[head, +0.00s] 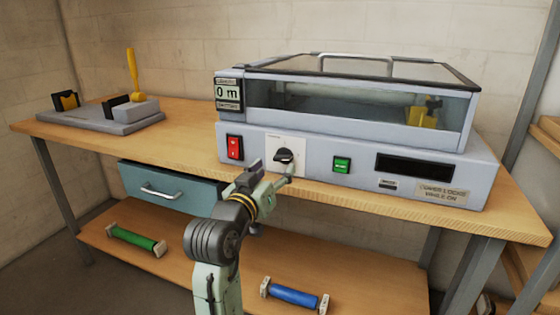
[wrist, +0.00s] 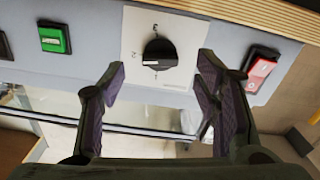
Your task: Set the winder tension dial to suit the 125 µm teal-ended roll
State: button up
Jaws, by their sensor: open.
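The dial (head: 284,156) is a black knob on a white plate on the front of the grey laminator (head: 350,150). It also shows in the wrist view (wrist: 160,52), where the picture is turned over. There, its short white mark points left, and small dark markings surround it, too small to read surely. My gripper (head: 271,172) is open in front of the dial. In the wrist view my gripper's fingers (wrist: 161,68) stand either side of the knob, apart from it. A green roll (head: 136,240) and a blue roll (head: 293,294) have pale ends; I see no clearly teal-ended roll.
A red switch (head: 235,147) is left of the dial and a green button (head: 342,165) right. The counter (head: 228,93) reads 0 m. A clear-fronted cover tops the laminator. A yellow-handled tool (head: 132,75) stands at left. A drawer (head: 170,187) is below the bench (head: 190,135).

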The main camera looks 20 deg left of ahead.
aim_at(281, 162)
jog(key=w, duration=0.5)
jog(key=shift+d+p, duration=0.1)
jog(key=shift+p, duration=0.3)
jog(key=c, duration=1.1)
jog(key=shift+c, duration=0.2)
